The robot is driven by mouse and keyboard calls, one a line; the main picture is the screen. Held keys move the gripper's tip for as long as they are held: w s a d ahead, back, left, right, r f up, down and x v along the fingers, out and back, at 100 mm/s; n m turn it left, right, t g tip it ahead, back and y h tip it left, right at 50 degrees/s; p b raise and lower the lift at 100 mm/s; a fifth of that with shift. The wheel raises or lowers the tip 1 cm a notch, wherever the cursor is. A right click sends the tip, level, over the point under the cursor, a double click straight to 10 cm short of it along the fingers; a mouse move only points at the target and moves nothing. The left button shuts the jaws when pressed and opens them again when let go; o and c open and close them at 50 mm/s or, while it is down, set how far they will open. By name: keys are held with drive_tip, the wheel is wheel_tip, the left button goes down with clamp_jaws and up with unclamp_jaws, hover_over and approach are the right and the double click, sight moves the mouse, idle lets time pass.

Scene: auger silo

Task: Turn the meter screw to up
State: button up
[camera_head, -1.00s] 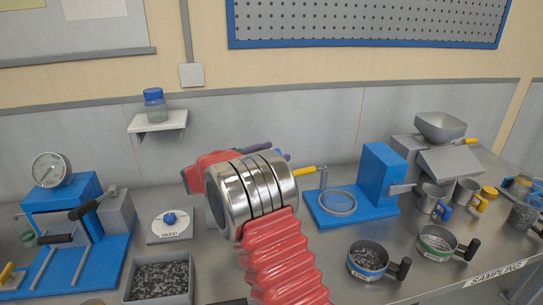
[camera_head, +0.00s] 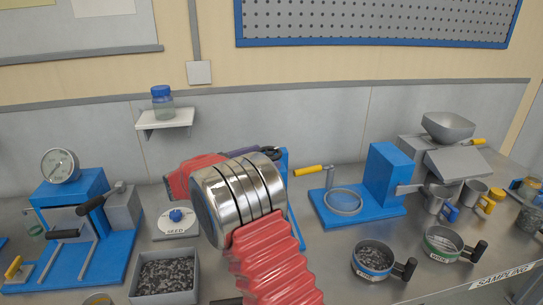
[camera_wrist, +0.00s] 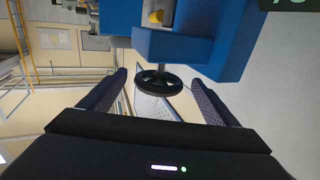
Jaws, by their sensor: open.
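A black spoked handwheel (camera_wrist: 158,84) hangs from a blue machine (camera_wrist: 185,45) in the wrist view; it may be the meter screw, but no label or up mark shows on it. My gripper (camera_wrist: 157,76) is open, with one dark finger on each side of the wheel in the picture. I see no finger touching the wheel, and cannot tell the depth between them. In the head view my wrist and red sleeve hide most of this machine; only a blue edge (camera_head: 295,228) shows behind. My gripper's dark end (camera_head: 268,153) points away there.
A blue stand with a ring (camera_head: 390,180) is right of my arm. A seed dial (camera_head: 177,225) and a tray of grains (camera_head: 165,275) are left. A blue press with gauge (camera_head: 62,200) stands farther left. Sieve pans (camera_head: 373,262) lie at the front right.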

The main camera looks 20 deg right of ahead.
drive_tip(key=s+a, duration=0.1)
drive_tip(key=a, duration=0.6)
drive_tip(key=shift+s, duration=0.15)
drive_tip(key=shift+o, duration=0.2)
drive_tip(key=shift+d, duration=0.1)
drive_tip(key=s+d+r+n+t, duration=0.2)
drive_tip(key=s+d+r+t, duration=0.15)
drive_tip(key=d+r, duration=0.3)
drive_tip(key=s+d+r+n+t, duration=0.2)
drive_tip(key=s+d+r+t, duration=0.15)
drive_tip(key=d+r, duration=0.3)
drive_tip(key=a+f+n+t+y, duration=0.6)
drive_tip(key=a+f+y, duration=0.1)
drive_tip(key=f+y, duration=0.3)
drive_tip(key=shift+f+n, duration=0.4)
drive_tip(key=shift+f, duration=0.45)
drive_tip(key=x, duration=1.3)
drive_tip(key=shift+w+d, duration=0.15)
drive_tip(key=shift+w, duration=0.15)
